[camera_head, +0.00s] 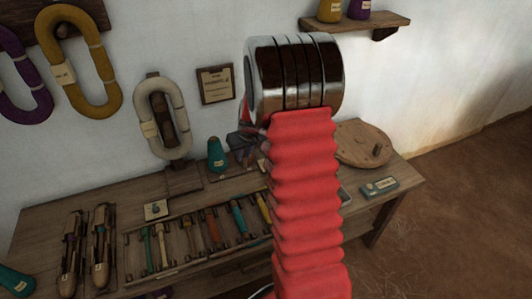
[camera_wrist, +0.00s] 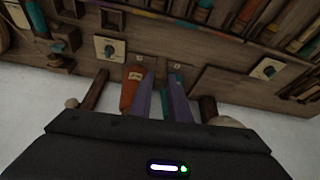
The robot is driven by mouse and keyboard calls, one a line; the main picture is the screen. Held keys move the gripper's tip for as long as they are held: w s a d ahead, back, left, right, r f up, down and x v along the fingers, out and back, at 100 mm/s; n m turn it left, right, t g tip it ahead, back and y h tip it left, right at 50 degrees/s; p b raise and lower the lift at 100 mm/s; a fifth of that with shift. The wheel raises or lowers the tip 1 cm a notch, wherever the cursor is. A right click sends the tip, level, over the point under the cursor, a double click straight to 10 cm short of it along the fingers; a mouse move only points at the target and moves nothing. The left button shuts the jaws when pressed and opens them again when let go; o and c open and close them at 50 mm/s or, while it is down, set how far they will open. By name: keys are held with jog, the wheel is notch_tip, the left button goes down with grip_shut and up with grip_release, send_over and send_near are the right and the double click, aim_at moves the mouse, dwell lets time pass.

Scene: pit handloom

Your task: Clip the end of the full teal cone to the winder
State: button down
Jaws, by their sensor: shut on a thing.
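In the head view a teal cone (camera_head: 217,155) stands upright on the bench, left of a dark and reddish shape (camera_head: 245,145) that may be the winder and is partly hidden by my arm. Another teal cone (camera_head: 15,282) lies at the bench's lower left. I cannot tell which is full. My gripper is hidden behind my arm in the head view. In the wrist view its two lavender-grey fingers (camera_wrist: 162,100) are close together, with a thin teal piece (camera_wrist: 168,106) between them. The grip is closed on it; whether it is the yarn end is unclear.
A rack of several coloured bobbins (camera_head: 200,230) and shuttles (camera_head: 100,250) cover the bench (camera_head: 40,218). A round wooden disc (camera_head: 362,145) and a teal box (camera_head: 380,187) are right of my arm. Skeins (camera_head: 160,120) hang on the wall. Open floor lies at right.

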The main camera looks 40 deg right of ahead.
jog(key=a+r+n, duration=0.1)
jog(key=a+r, duration=0.1)
jog(key=a, duration=1)
jog(key=s+a+r+n, duration=0.1)
jog(key=a+r, duration=0.2)
jog(key=a, duration=1)
jog(key=shift+r+y, duration=0.2)
jog(key=shift+y, duration=0.2)
